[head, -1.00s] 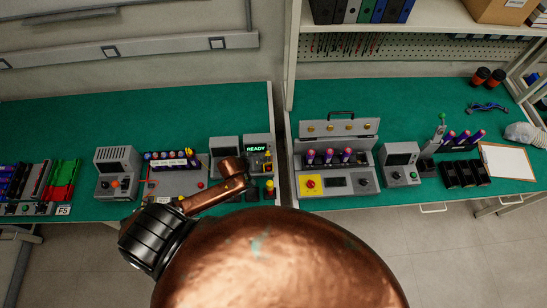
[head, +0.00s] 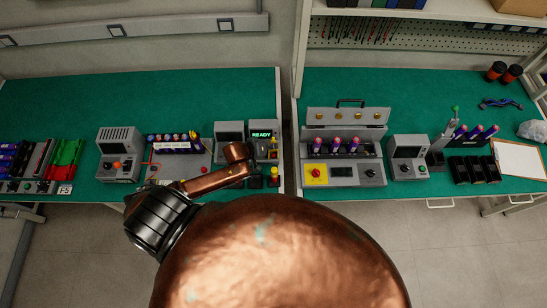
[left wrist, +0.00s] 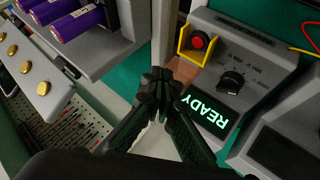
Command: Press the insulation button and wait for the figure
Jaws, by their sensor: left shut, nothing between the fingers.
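The grey tester (head: 262,128) with a green-lit READY display stands at the right end of the left bench. In the left wrist view its READY display (left wrist: 213,110) shows, with a black knob (left wrist: 231,80) and a red button (left wrist: 200,41) inside a yellow guard. No figure shows on the display. My left gripper (left wrist: 161,76) is shut and empty, its tips beside the tester and apart from the red button in that picture. In the head view my copper arm covers part of the area before the tester, and the fingers cannot be made out. My right gripper is not in view.
A grey open-lidded case (head: 344,150) with purple cells stands across the gap between the benches. Grey instruments (head: 119,152) and a cell tray (head: 173,143) stand left of the tester. A clipboard (head: 517,160) lies far right. The back of the left bench is clear.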

